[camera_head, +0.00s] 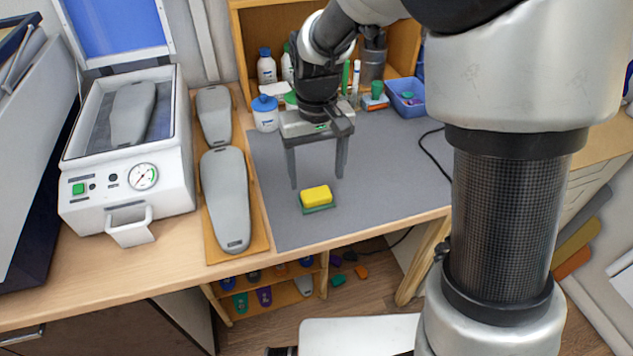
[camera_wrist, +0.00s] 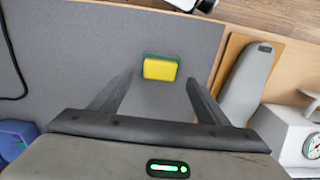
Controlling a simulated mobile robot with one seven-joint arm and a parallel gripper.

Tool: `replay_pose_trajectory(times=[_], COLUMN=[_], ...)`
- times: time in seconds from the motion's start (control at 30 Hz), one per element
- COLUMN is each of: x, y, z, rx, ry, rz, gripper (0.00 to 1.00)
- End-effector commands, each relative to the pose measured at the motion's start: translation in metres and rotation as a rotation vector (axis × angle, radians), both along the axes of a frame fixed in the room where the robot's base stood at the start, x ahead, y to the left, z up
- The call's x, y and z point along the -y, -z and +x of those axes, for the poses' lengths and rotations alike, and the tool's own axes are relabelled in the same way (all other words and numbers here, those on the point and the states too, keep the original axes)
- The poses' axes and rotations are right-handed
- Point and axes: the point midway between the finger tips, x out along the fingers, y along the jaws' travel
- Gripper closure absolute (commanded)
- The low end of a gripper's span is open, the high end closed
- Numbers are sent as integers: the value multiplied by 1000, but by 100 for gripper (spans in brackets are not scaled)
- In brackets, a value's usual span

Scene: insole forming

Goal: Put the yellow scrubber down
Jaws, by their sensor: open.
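The yellow scrubber (camera_head: 316,196) has a yellow sponge body and a green pad underneath. It lies on the grey mat (camera_head: 400,190), near the mat's front edge. In the wrist view the scrubber (camera_wrist: 160,68) is just beyond the fingertips, between their lines. My gripper (camera_head: 317,180) is open, pointing down, with its two fingers spread and empty above and behind the scrubber. In the wrist view my gripper (camera_wrist: 159,78) shows a clear gap between its fingers, and neither finger touches the scrubber.
Grey insole forms (camera_head: 226,200) lie on a wooden board left of the mat. A white vacuum press (camera_head: 125,190) stands further left. A blue-lidded jar (camera_head: 265,113), bottles and a blue bin (camera_head: 406,97) stand behind. The mat's right side is clear except for a black cable.

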Motion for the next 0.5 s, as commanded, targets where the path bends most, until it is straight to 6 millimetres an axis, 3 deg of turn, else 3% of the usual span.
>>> replay_pose_trajectory(times=[0.03, 0.2, 0.5], x=[0, 0, 0], y=[-15, -47, -68], z=[1, 1, 0], rx=[5, 3, -1], ry=[0, 0, 0], rz=[1, 1, 0], gripper=[30, 30, 30])
